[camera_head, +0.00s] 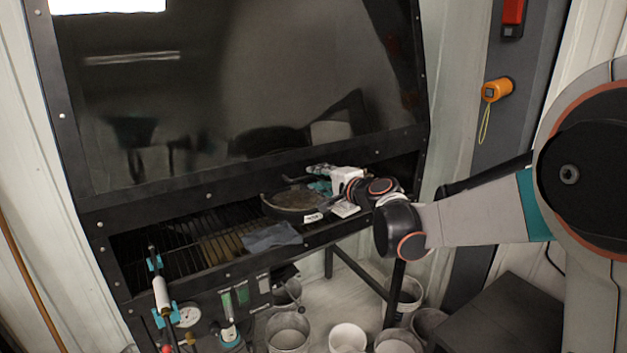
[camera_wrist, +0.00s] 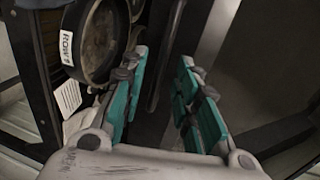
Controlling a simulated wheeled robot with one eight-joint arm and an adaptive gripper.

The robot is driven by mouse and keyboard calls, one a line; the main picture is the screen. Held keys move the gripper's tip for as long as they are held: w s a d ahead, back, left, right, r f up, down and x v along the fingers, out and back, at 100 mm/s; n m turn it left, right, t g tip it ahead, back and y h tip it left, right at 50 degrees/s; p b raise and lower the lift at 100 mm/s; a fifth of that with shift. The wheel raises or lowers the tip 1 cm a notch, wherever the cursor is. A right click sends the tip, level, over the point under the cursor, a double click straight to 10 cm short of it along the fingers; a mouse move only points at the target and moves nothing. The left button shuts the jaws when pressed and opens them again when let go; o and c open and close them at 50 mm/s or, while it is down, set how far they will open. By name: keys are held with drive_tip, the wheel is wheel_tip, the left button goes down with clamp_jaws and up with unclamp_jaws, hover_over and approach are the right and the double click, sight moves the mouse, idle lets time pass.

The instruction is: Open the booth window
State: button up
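The booth window (camera_head: 240,90) is a large dark, reflective pane in a black riveted frame. Its lower frame bar (camera_head: 210,196) hangs above the booth's wire-rack floor, leaving a low gap. My gripper (camera_head: 320,178) is at the right part of this gap, by the lower bar. In the wrist view its teal-padded fingers (camera_wrist: 160,75) are spread apart. A thin dark bar (camera_wrist: 170,55) shows between them, apparently not clamped; I cannot tell whether it belongs to the window. Contact with the window is unclear.
A round dark pan (camera_head: 290,203) with a "ROW 1" label (camera_wrist: 67,46) sits beside my gripper. A grey cloth (camera_head: 271,237) lies on the wire rack (camera_head: 170,256). Buckets (camera_head: 289,332) stand below. An orange device (camera_head: 497,90) hangs on the right post.

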sight(315, 176)
drive_tip(key=shift+x, duration=1.75)
clamp_jaws()
